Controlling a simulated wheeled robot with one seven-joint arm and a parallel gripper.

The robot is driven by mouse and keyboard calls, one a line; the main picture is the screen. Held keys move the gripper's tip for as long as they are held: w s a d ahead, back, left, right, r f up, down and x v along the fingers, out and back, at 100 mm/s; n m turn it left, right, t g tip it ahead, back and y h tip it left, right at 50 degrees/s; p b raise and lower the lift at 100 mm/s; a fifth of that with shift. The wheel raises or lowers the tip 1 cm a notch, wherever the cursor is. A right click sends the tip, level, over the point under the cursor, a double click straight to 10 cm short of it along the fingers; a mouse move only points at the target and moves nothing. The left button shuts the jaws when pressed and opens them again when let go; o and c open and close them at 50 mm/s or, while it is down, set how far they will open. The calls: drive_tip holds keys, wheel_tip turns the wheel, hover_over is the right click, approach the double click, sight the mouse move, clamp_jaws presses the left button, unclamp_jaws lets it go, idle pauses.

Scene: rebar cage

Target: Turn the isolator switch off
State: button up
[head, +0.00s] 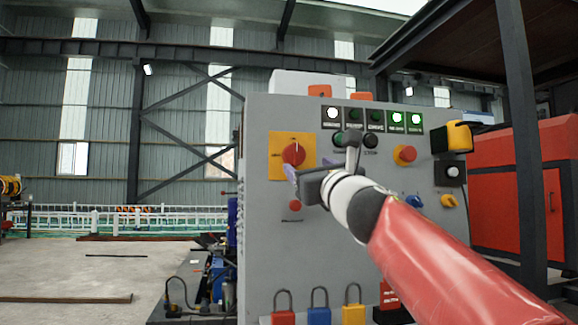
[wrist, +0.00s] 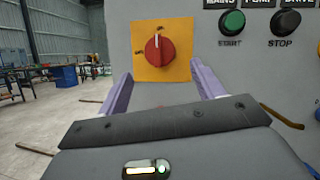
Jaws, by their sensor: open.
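The isolator switch (head: 293,154) is a round red knob on a square yellow plate (head: 276,143), on the upper left of a grey control panel. In the wrist view the red knob (wrist: 159,50) sits above the gap between the fingers, with its white mark pointing up. My gripper (wrist: 160,85) is open and empty, its two pale purple fingers apart and aimed at the panel just below the knob. In the head view my gripper (head: 291,181) is in front of the panel, its fingers just below the yellow plate. I see no contact with the knob.
The grey panel (head: 262,240) also carries lit indicators (head: 397,118), a red button on yellow (head: 405,154), a small red button (head: 295,205), a blue knob (head: 413,201) and hanging padlocks (head: 319,314). A black STOP button (wrist: 283,23) is right of the switch. Open floor lies left.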

sight(299, 159)
drive_tip(key=p+x, duration=0.2)
drive_tip(key=x, duration=0.4)
drive_tip(key=shift+w+a+r+p, duration=0.1)
drive_tip(key=shift+w+p, duration=0.15)
drive_tip(key=shift+p, duration=0.15)
drive_tip(key=c, duration=1)
